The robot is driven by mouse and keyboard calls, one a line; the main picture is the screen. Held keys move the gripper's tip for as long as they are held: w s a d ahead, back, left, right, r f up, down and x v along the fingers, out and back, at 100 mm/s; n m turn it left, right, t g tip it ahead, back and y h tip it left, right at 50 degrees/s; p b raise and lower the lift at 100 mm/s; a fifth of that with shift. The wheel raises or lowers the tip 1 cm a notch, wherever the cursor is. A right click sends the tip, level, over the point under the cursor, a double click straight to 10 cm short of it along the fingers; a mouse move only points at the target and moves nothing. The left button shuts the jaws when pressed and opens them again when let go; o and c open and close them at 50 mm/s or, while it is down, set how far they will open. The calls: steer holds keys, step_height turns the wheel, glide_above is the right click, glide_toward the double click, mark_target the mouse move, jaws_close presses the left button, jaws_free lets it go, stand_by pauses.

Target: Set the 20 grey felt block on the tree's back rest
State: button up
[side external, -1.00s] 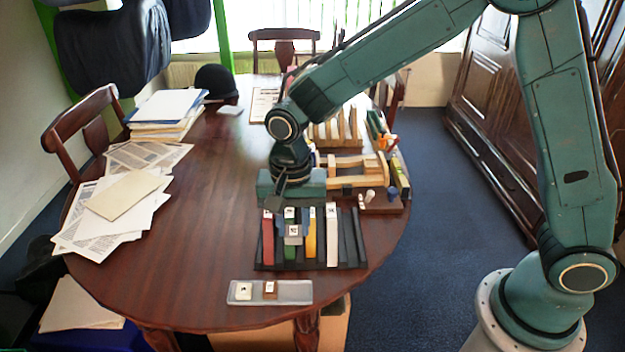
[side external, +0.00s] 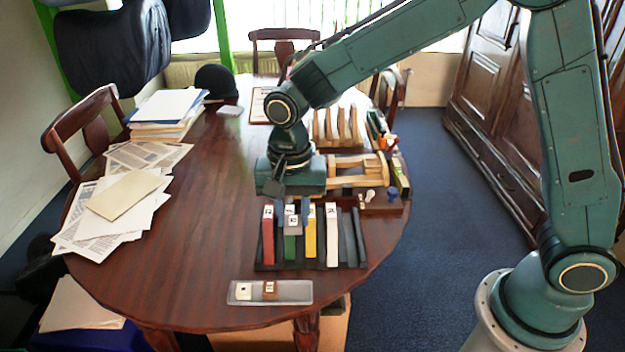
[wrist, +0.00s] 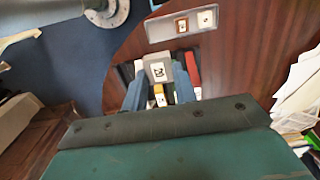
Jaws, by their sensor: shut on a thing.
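My gripper (side external: 287,214) is shut on a small grey block (side external: 292,228) with a white label, whose number is too small to read. The block hangs upright between the blue fingers, over the dark slotted rack in the side view. In the wrist view the grey block (wrist: 158,69) shows with its label facing the camera, between the fingertips (wrist: 160,88). The wooden frame that looks like the tree (side external: 358,164) lies behind and to the right of my gripper, partly hidden by the wrist. I cannot make out its back rest.
The rack (side external: 262,264) holds red (side external: 268,240), green, yellow (side external: 311,238) and white (side external: 332,238) strips. A grey tray (side external: 298,291) with two small labelled pieces lies in front. Upright wooden pieces (side external: 340,125) stand behind the frame. Papers (side external: 105,215) lie left; the table's middle is clear.

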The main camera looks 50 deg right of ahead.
steer(key=w+d, duration=0.6)
steer(key=d, duration=0.4)
steer(key=w+d, duration=0.7)
steer(key=d, duration=0.2)
steer(key=d+f, duration=0.1)
steer(key=d, duration=2.4)
steer(key=shift+f, duration=0.25)
steer(key=shift+a+f, duration=0.1)
steer(key=shift+f, duration=0.05)
steer(key=shift+s+f, duration=0.15)
steer(key=shift+f, duration=3.55)
steer(key=shift+d+f, duration=0.2)
steer(key=shift+f, duration=1.5)
